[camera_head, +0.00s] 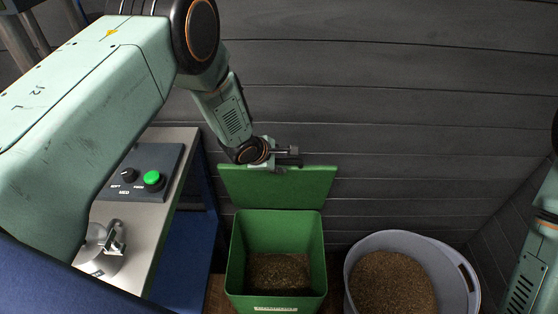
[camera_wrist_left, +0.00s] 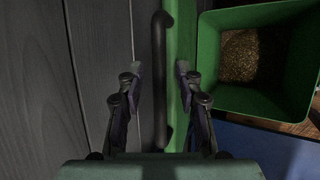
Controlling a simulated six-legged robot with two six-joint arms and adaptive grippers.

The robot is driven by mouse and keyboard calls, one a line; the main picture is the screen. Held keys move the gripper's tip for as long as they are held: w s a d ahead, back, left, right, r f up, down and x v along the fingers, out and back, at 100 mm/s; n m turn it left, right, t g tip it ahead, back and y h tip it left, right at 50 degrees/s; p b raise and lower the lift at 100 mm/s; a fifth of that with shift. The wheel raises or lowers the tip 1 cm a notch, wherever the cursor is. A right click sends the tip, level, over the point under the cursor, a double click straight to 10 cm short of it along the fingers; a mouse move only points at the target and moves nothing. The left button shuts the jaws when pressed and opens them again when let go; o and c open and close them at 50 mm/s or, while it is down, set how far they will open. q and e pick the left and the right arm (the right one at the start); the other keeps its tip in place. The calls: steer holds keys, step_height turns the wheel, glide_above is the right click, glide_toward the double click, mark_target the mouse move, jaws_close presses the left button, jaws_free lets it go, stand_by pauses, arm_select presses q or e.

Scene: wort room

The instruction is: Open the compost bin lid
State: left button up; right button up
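The green compost bin (camera_head: 238,262) stands against the wall with brown material inside. Its green lid (camera_head: 279,188) is raised, standing up behind the opening. My left gripper (camera_head: 287,157) is at the lid's upper edge. In the left wrist view, the two fingers of this gripper (camera_wrist_left: 160,70) are apart, one on each side of a dark bar handle (camera_wrist_left: 161,110). The handle runs along the green lid edge (camera_wrist_left: 182,30), and a gap shows beside it. The bin (camera_wrist_left: 250,105) lies to the right there. My right gripper is out of view; only part of that arm shows.
A grey round tub (camera_head: 358,250) of brown grain stands right of the bin. On the left is a blue-sided counter (camera_head: 180,240) with a control box (camera_head: 122,187) bearing a green button, and a metal fitting (camera_head: 103,250). A dark plank wall (camera_head: 400,110) is close behind.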

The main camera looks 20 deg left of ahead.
arm_select(q)
steer(key=v, duration=1.2)
steer(key=shift+w, duration=0.1)
